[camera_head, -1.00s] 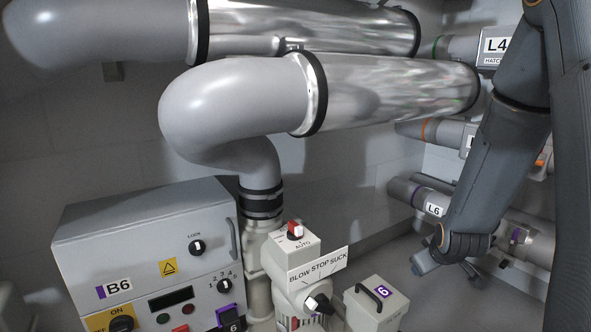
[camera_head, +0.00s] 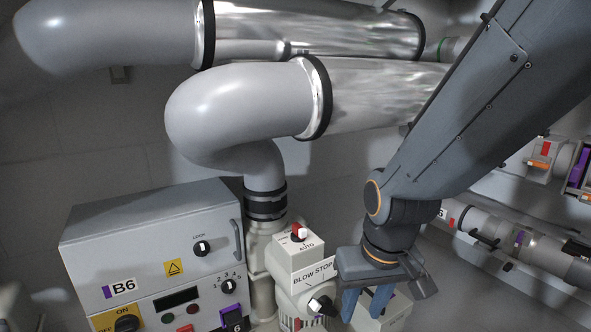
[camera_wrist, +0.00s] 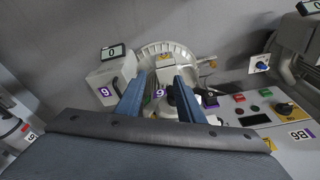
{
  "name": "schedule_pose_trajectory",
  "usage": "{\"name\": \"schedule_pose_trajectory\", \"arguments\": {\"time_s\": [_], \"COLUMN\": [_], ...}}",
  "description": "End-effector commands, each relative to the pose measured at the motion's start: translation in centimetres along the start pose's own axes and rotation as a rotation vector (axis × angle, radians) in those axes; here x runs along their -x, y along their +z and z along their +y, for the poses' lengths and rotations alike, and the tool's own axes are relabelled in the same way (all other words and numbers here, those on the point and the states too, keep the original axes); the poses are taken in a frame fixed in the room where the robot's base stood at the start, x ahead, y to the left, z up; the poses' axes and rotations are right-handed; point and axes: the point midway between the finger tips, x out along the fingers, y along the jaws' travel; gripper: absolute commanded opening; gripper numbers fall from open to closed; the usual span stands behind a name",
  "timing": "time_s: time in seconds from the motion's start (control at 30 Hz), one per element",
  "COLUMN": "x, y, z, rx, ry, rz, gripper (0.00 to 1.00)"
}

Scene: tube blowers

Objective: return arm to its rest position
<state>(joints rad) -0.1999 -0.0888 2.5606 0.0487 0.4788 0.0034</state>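My gripper (camera_head: 366,304) hangs fingers-down at the lower middle of the head view, in front of the grey box on the right of the blower and partly hiding it. In the wrist view its two blue fingers (camera_wrist: 160,88) stand apart with nothing held between them. My arm comes in from the upper right of the head view, bent down at the wrist. The BLOW STOP SUCK blower unit (camera_head: 291,262) stands just left of my gripper. I cannot tell how far apart they are in depth.
The B6 control box (camera_head: 150,250) stands at the lower left. Large grey and silver pipes (camera_head: 230,105) cross behind and above. More pipes (camera_head: 520,240) run along the right wall. In the wrist view a round pale housing (camera_wrist: 165,55) lies beyond the fingers.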

Motion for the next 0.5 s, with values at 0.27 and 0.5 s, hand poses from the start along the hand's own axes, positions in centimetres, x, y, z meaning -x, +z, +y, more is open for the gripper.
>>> {"name": "schedule_pose_trajectory", "arguments": {"time_s": [0.27, 0.5], "x": [4.3, 6.8], "y": [3.5, 6.6], "z": [-8.6, -12.5], "rx": [0.194, 0.301], "ry": [-0.076, -0.117], "rz": [-0.055, -0.095], "gripper": [0.34, 0.34]}}
